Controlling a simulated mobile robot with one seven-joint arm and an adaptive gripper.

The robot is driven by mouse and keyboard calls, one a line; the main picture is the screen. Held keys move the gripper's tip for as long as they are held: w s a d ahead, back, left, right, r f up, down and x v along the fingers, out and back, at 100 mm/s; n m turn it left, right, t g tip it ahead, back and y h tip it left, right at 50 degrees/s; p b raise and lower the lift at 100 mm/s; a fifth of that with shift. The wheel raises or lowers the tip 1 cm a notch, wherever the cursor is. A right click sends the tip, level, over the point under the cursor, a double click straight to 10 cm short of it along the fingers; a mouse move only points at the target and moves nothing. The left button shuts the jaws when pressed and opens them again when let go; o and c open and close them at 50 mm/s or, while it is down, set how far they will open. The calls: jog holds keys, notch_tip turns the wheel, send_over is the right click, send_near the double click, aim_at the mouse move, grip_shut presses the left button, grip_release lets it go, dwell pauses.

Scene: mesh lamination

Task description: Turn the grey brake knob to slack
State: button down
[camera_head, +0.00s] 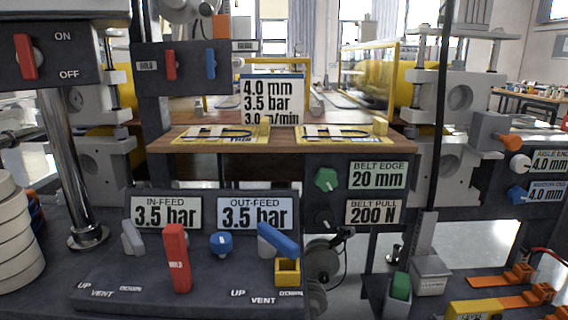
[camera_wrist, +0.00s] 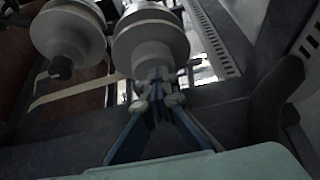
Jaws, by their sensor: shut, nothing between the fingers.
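My gripper (camera_wrist: 157,98) shows in the wrist view. Its fingertips are together with nothing between them. They are in front of the lower side of a round, stepped pale-grey part (camera_wrist: 150,42); I cannot tell whether they touch it. A similar round part (camera_wrist: 68,32) with a small dark stub (camera_wrist: 61,68) at its lower end is to the left. I cannot tell which of these, if any, is the grey brake knob, and no slack marking is readable. In the head view, grey round reels (camera_head: 322,254) sit below the belt controls. My gripper is not clearly visible there.
The front panel (camera_head: 200,295) carries a grey lever (camera_head: 131,238), a red lever (camera_head: 176,258), a blue knob (camera_head: 221,243) and a blue lever (camera_head: 278,240). A green knob (camera_head: 326,179) and a black knob (camera_head: 325,217) are beside the belt labels. A slotted rail (camera_wrist: 215,38) is right of the fingers.

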jog(key=shift+a+r, duration=0.15)
jog(key=shift+r, duration=0.2)
jog(key=s+d+r+p, duration=0.1)
jog(key=s+p, duration=0.1)
jog(key=s, duration=0.4)
dwell(1.0)
jog(key=shift+r, duration=0.1)
